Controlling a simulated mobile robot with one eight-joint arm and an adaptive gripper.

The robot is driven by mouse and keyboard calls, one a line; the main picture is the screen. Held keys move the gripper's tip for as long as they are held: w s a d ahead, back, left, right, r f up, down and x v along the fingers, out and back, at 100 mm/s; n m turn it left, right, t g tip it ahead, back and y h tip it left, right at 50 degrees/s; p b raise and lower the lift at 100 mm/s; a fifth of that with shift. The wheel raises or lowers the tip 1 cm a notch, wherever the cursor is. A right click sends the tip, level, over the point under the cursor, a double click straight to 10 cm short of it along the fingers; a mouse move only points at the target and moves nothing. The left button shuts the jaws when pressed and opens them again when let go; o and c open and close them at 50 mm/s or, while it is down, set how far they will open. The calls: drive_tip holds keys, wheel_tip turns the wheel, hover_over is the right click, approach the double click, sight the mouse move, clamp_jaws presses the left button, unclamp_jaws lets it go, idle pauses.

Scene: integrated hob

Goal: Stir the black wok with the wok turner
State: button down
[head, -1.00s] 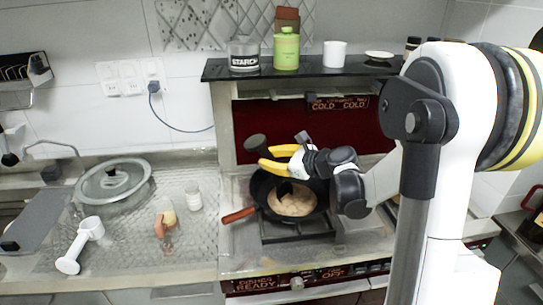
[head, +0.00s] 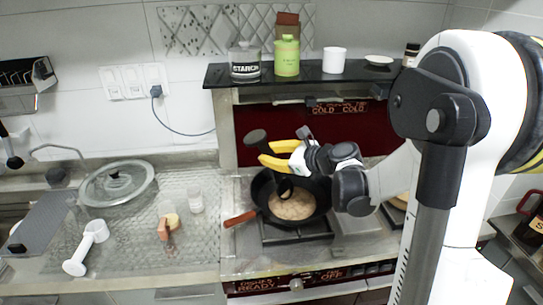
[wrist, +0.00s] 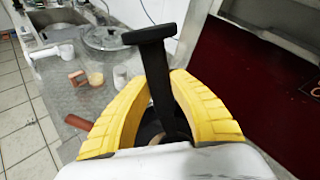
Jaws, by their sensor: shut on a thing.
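The black wok (head: 318,190) sits on the hob in the head view, with a brown wooden handle (head: 241,218) pointing left. Light brown food (head: 293,205) lies in it. My gripper (head: 262,153) is above the wok, its yellow fingers pointing left. It is shut on the black wok turner, whose T-shaped top (head: 257,138) sticks up above the fingers. The turner's lower part (head: 285,186) reaches down into the wok at the food. In the wrist view the turner's handle (wrist: 156,75) stands tilted between the fingers of my gripper (wrist: 157,80). The turner's lower end is hidden there.
Left of the hob, the counter holds a glass lid (head: 118,184), a white handled tool (head: 86,248), small food pieces (head: 167,226) and a shaker (head: 195,201). Behind, a black shelf (head: 310,79) carries a starch jar (head: 244,62), a green bottle (head: 286,57) and a white cup (head: 334,60).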

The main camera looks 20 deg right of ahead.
sight(266, 140)
drive_tip(key=shift+w+a+r+p, duration=0.1)
drive_tip(key=shift+a+r+p, duration=0.1)
drive_tip(key=shift+r+p, duration=0.5)
drive_tip(key=shift+a+r+p, duration=0.2)
drive_tip(key=shift+r+p, duration=0.15)
drive_tip(key=shift+r, duration=0.6)
drive_tip(key=shift+w+a+r+p, duration=0.1)
drive_tip(key=shift+a+r+p, duration=0.1)
drive_tip(key=shift+r+p, duration=0.5)
drive_tip(key=shift+r, duration=0.1)
